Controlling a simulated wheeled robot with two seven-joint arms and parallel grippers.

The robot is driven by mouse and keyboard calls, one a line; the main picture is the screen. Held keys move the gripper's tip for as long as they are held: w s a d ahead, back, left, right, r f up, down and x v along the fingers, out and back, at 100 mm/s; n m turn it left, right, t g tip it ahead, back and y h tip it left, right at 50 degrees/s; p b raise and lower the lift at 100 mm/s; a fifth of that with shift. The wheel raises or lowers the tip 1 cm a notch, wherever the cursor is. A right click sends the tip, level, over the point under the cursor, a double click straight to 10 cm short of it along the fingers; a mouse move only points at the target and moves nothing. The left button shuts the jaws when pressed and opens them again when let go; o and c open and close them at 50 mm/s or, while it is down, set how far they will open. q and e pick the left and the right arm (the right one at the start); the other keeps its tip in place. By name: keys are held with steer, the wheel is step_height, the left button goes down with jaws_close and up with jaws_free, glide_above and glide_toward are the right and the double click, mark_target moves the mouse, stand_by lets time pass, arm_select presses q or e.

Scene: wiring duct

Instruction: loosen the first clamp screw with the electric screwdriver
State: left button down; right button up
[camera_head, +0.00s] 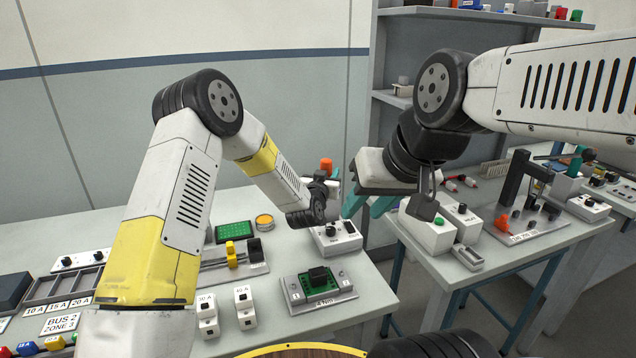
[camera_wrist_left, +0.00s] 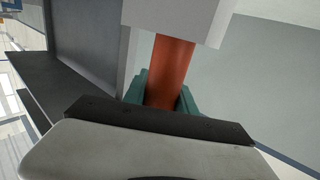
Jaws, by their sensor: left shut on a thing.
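My left gripper (camera_wrist_left: 165,95) is shut on an orange-red cylinder (camera_wrist_left: 172,65), seemingly the screwdriver's handle, between its teal fingers in the left wrist view. A pale grey block (camera_wrist_left: 178,18) sits at the cylinder's far end. I cannot make out the clamp screw or the screwdriver's tip.
A grey fixture with a green block (camera_head: 318,283) stands at the near table's right, beside two white modules (camera_head: 244,307). A control box (camera_head: 336,238) lies under the left wrist. A second table (camera_head: 470,265) holds white boxes and a black stand (camera_head: 513,178). Shelves (camera_head: 385,97) stand behind.

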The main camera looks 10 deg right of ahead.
arm_select(q)
steer(key=shift+r, duration=0.1)
step_height(320, 180, up, 18)
stand_by(0.6)
step_height(320, 180, up, 11)
steer(key=shift+r, duration=0.2)
stand_by(1.0)
